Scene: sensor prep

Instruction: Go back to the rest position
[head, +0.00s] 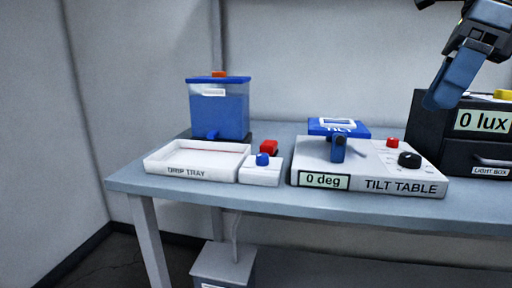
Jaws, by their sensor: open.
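My gripper (443,92) is at the upper right, raised in front of the dark light box (425,122). A blue finger points down and to the left. A second finger cannot be made out clearly, and nothing is seen held. The gripper is open. The upper part of my arm is cut off by the top edge of the picture.
A grey table (270,210) carries a white drop tray (195,173), a blue-filled tank (220,110), a small white box with a blue knob (262,160), and a tilt table (400,187) reading 0 deg. The light box reads 0 lux. A grey box (223,267) stands below.

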